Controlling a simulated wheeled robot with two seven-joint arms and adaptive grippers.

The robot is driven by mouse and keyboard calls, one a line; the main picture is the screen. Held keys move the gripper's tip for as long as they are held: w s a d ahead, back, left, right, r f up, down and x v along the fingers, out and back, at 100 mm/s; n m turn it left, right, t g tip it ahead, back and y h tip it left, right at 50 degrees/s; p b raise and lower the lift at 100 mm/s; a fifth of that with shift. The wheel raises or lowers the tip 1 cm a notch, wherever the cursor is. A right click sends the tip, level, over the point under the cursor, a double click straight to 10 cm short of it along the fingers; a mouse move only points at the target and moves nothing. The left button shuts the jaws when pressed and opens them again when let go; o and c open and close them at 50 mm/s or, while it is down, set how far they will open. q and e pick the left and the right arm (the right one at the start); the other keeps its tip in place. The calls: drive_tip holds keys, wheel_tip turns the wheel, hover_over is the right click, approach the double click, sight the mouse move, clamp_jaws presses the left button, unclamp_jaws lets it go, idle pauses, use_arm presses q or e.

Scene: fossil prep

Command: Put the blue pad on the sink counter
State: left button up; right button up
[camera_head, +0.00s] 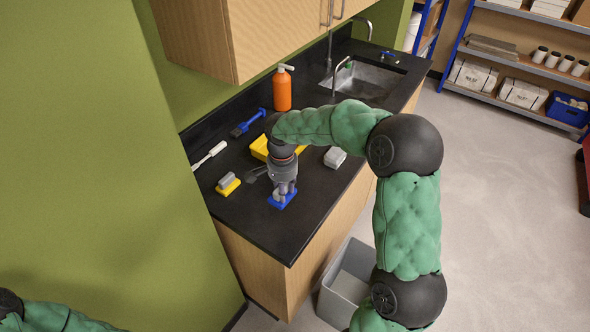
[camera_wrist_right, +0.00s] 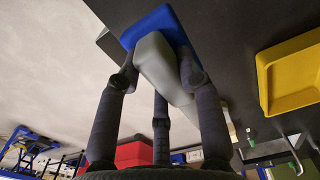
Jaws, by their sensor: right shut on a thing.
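The blue pad (camera_head: 277,202) has a grey block-like handle and is at the near end of the black sink counter (camera_head: 290,238). In the right wrist view the blue pad (camera_wrist_right: 152,22) lies beyond the fingers, with its grey handle (camera_wrist_right: 158,60) between them. My right gripper (camera_head: 284,188) points down at the pad and is shut on its grey handle. I cannot tell whether the pad touches the counter top or hangs just above it. Only a part of my left arm shows at the lower left of the head view; its gripper is out of view.
A yellow tray (camera_head: 259,149) sits behind my right arm. A yellow pad (camera_head: 228,187), white brush (camera_head: 210,155), blue brush (camera_head: 246,123), orange bottle (camera_head: 282,92) and grey block (camera_head: 335,157) stand around it. The sink (camera_head: 372,80) is at the far end; a grey bin (camera_head: 345,285) stands below the front edge.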

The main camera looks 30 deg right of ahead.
drive_tip(key=w+d+f, duration=0.2)
drive_tip(key=w+f, duration=0.1)
drive_tip(key=w+d+f, duration=0.2)
drive_tip(key=w, duration=0.2)
drive_tip(key=w+d+f, duration=0.2)
drive_tip(key=w+f, duration=0.1)
drive_tip(key=w, duration=0.1)
drive_tip(key=shift+d+f, duration=0.3)
drive_tip(key=shift+w+d+f, duration=0.15)
drive_tip(key=shift+w+f, duration=0.05)
drive_tip(key=shift+f, duration=0.2)
drive_tip(key=shift+w+d+f, duration=0.15)
drive_tip(key=shift+w+f, duration=0.05)
drive_tip(key=shift+f, duration=1.55)
drive_tip(key=shift+f+b, duration=0.2)
drive_tip(key=shift+b, duration=0.2)
drive_tip(key=o, duration=1.2)
